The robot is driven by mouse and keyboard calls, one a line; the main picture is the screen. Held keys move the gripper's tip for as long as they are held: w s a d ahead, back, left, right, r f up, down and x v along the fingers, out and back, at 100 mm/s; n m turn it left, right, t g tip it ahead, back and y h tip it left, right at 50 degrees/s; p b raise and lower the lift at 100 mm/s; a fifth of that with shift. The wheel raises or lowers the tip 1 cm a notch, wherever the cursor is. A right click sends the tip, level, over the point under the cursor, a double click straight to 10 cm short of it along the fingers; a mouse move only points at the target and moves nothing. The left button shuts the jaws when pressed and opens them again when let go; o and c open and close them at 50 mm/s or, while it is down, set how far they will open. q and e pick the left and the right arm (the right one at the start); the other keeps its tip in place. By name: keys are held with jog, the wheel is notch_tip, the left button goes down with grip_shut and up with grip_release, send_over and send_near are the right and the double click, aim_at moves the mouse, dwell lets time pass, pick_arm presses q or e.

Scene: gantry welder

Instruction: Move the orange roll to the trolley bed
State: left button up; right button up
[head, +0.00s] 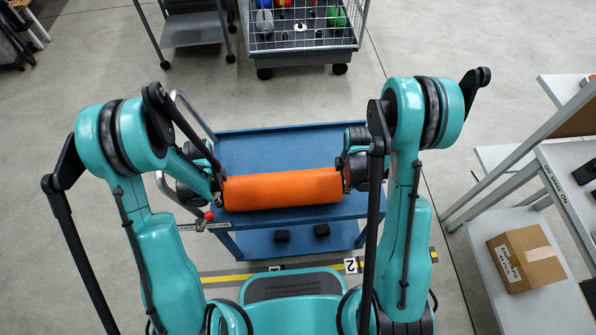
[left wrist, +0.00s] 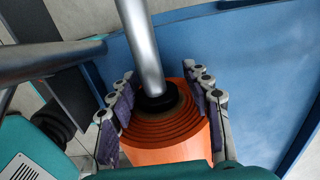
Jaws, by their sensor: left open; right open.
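The orange roll (head: 283,188) lies crosswise over the near part of the blue trolley bed (head: 270,150) and appears to rest on it. My left gripper (head: 216,192) is open at the roll's left end. In the left wrist view, its fingers (left wrist: 163,100) stand on either side of the roll's end (left wrist: 168,132), which shows layered rings and a dark centre. My right gripper (head: 346,176) is open at the roll's right end. Its fingers are partly hidden by my arm and the roll.
A silver tube (left wrist: 141,45) runs down to the dark centre of the roll's end. Two small black blocks (head: 302,233) sit on the trolley's lower shelf. A wire-sided cart (head: 300,45) stands behind; a bench with a cardboard box (head: 527,258) stands at right.

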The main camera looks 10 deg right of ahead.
pick_arm(q)
jog(key=o, duration=0.3)
jog(key=shift+r, duration=0.1)
notch_tip(320, 180, up, 7)
jog(key=shift+r, duration=0.15)
dwell(0.4)
pick_arm(e)
jog(key=o, duration=0.8)
notch_tip(320, 180, up, 12)
